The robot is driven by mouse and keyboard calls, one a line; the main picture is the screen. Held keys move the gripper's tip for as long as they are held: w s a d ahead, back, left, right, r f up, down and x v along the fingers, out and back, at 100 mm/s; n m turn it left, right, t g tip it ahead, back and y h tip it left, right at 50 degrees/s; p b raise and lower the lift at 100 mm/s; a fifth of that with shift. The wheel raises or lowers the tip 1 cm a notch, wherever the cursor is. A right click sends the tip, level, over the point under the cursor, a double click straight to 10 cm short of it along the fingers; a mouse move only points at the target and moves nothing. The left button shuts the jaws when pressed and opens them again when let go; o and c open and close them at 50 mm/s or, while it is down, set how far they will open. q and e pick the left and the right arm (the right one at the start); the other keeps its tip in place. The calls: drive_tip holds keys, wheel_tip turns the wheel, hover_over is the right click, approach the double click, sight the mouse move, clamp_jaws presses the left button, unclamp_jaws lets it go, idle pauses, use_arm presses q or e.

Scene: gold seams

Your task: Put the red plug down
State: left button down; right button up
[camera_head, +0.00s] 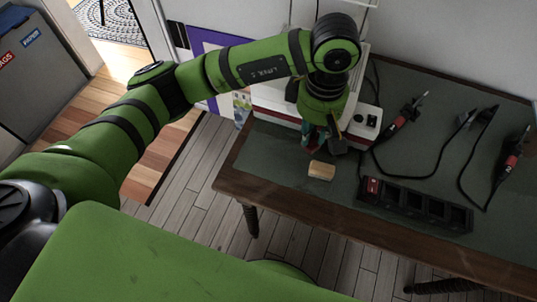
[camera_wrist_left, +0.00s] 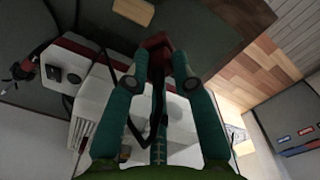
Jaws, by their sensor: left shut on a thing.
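My left gripper (camera_head: 314,136) is over the left part of the workbench, fingers pointing down, near a wooden block (camera_head: 321,171). In the left wrist view its teal fingers (camera_wrist_left: 157,62) are closed together on the red plug (camera_wrist_left: 155,41), which sticks out past the fingertips. In the head view only a small dark red bit of the plug shows by the fingertips, and I cannot tell whether it touches the bench. The wooden block also shows in the left wrist view (camera_wrist_left: 134,10), beyond the plug. My right gripper is not in view.
A black power strip (camera_head: 416,205) with a red switch lies at the bench's front. Red-handled tools (camera_head: 402,119) with black cords lie to the right. A white and red machine (camera_head: 361,127) stands just behind the gripper. Bare green bench top (camera_head: 280,160) lies left of the block.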

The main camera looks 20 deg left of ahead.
use_arm(q)
drive_tip(key=shift+s+d+f+n, duration=0.15)
drive_tip(key=shift+d+n, duration=0.35)
drive_tip(key=shift+d, duration=0.4)
drive_tip(key=shift+n, duration=0.3)
drive_tip(key=a+f+p, duration=0.1)
drive_tip(key=a+f, duration=0.2)
drive_tip(key=a+f+p, duration=0.2)
drive_tip(key=a+f, duration=0.2)
drive_tip(key=w+a+f+p, duration=0.1)
drive_tip(key=a+f+p, duration=0.1)
drive_tip(key=a+f, duration=0.2)
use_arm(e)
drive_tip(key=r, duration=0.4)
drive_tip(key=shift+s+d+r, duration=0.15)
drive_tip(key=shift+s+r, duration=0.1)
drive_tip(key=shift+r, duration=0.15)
use_arm(q)
drive_tip(key=shift+f, duration=0.15)
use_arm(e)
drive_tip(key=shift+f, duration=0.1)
use_arm(q)
drive_tip(key=shift+f+b, duration=0.55)
drive_tip(key=shift+b, duration=0.2)
drive_tip(key=c, duration=1)
unclamp_jaws()
drive_tip(key=shift+c, duration=0.2)
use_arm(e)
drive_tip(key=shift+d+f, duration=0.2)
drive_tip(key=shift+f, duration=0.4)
